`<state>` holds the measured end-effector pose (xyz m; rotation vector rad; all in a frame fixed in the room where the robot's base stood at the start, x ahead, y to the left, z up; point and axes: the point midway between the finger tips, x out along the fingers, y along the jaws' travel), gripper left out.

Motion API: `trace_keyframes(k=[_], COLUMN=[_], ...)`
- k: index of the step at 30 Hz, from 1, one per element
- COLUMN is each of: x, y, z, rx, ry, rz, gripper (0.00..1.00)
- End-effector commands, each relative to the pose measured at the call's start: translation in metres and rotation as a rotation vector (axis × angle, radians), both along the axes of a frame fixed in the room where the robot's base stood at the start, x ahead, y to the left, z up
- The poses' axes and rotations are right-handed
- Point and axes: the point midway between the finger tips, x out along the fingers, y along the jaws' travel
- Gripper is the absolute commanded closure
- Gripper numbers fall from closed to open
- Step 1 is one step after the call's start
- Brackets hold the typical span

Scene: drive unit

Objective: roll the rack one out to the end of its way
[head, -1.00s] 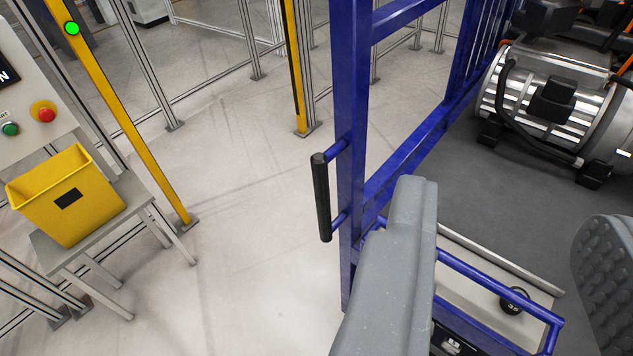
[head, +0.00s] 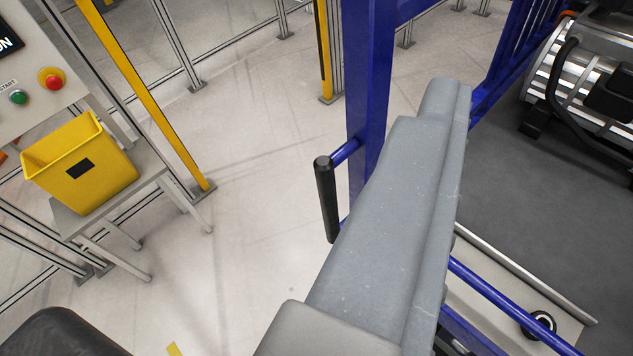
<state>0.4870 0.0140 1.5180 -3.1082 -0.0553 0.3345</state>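Blue frame posts and rails (head: 370,90) stand right of the middle; I take this as the rack, but no label for one is readable. A black upright bar handle (head: 327,200) sticks out from the left side of its near post on blue mounts. Whether my gripper touches the handle cannot be told.
A silver ribbed motor (head: 590,85) sits on the grey deck at right. At left, a yellow bin (head: 85,170) stands on a small table (head: 150,205) below a button panel (head: 35,75). Yellow and grey fence posts stand behind. The floor (head: 255,200) left of the handle is clear.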

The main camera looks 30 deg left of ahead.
Motion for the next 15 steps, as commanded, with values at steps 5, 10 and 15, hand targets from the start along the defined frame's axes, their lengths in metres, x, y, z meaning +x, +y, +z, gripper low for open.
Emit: trace_keyframes(k=[5, 10, 15], x=[0.054, 0.099, 0.121], y=[0.063, 0.135, 0.186], z=[-0.050, -0.118, -0.199], rx=[0.087, 0.205, 0.273], ry=[-0.017, -0.052, -0.071], rz=[0.119, 0.182, 0.152], gripper=[0.50, 0.50, 0.50])
